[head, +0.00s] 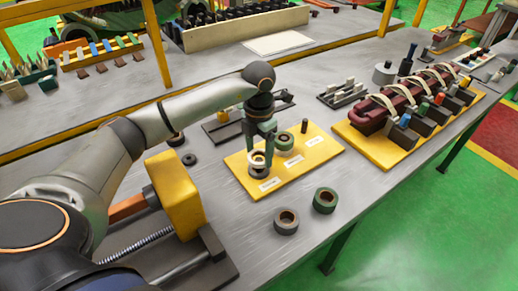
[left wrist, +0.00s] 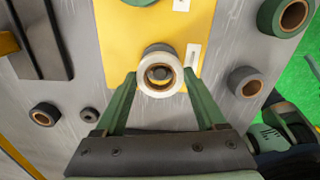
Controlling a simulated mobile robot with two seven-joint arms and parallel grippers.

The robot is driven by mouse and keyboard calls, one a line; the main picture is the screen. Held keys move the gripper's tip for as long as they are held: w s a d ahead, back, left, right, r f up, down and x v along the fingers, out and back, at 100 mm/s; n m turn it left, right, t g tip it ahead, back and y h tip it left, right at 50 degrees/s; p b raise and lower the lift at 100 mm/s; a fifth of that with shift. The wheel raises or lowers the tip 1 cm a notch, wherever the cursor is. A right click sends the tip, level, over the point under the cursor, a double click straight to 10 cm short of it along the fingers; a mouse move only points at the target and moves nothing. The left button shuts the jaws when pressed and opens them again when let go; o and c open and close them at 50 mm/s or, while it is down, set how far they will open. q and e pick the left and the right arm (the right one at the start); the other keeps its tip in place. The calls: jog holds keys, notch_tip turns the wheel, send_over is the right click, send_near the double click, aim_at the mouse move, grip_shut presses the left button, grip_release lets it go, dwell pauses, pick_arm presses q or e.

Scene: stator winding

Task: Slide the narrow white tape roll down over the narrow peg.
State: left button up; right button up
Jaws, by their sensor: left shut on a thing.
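My left gripper (head: 262,150) is shut on the white tape roll (left wrist: 143,81), a narrow ring, with one finger on each side. In the head view the white tape roll (head: 258,156) is over the near-left end of the yellow board (head: 303,165). In the left wrist view a peg top (left wrist: 160,73) shows inside the roll's hole. A dark grey roll (head: 257,173) sits right below the white one at the same spot. Whether the two touch is hard to tell. My right gripper is not in view.
A green roll (head: 284,146) sits at the board's middle, and a bare dark peg (head: 304,126) stands at its far end. A grey roll (head: 286,222) and a green-sided roll (head: 325,200) lie on the table in front. A yellow-headed vise (head: 175,193) stands at left.

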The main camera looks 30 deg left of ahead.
pick_arm(q)
jog(key=shift+f, duration=0.45)
jog(key=o, duration=1.3)
jog(key=shift+r, duration=0.15)
notch_tip(320, 180, up, 12)
jog(key=shift+r+b, duration=0.15)
jog(key=shift+b, duration=0.2)
